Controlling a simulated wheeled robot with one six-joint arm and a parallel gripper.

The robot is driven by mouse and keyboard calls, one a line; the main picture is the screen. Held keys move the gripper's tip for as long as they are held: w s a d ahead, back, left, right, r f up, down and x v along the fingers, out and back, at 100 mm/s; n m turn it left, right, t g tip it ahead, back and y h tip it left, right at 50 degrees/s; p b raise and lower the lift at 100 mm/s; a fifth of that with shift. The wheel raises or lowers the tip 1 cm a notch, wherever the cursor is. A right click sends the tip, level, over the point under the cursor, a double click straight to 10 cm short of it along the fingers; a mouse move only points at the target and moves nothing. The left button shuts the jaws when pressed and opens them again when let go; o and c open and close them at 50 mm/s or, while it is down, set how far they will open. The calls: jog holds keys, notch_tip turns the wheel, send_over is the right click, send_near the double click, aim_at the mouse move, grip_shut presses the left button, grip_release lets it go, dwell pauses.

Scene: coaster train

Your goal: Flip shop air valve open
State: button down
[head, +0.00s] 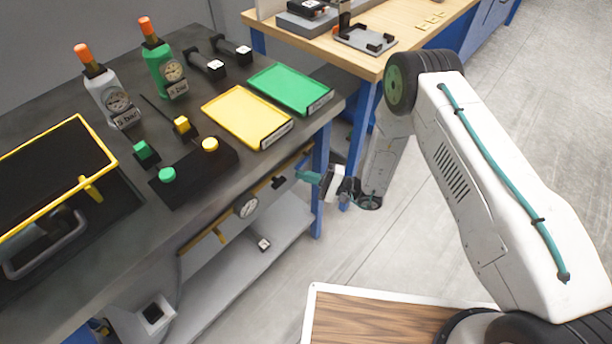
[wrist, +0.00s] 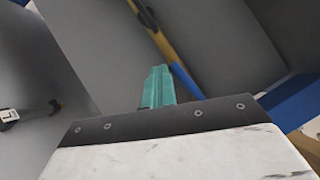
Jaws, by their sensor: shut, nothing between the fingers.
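A yellow air line (head: 291,163) runs along the front of the workbench, below its top. A round gauge (head: 246,207), a yellow handle-like piece (head: 218,235) and a small black fitting (head: 279,182) sit along it. I cannot tell for sure which part is the valve lever. My gripper (head: 302,176) is beside the bench front, near the blue leg and right of the black fitting. Its teal fingers are shut and empty. In the wrist view the fingers (wrist: 158,88) point toward the yellow line (wrist: 158,38), with a dark fitting (wrist: 146,14) on it; contact is not visible.
The bench top (head: 50,322) holds a yellow tray (head: 245,116), a green tray (head: 290,88), two gauged bottles, a black button box (head: 195,175) and a yellow-rimmed case. Blue legs (head: 320,170) stand close to my gripper. A lower shelf (head: 210,290) lies beneath. Floor at right is clear.

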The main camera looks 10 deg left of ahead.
dwell(0.5)
jog(key=s+d+f, duration=0.4)
jog(key=d+f, duration=0.1)
jog(key=d, duration=0.2)
jog(key=shift+d+f, duration=0.15)
jog(key=shift+f, duration=0.15)
dwell(0.4)
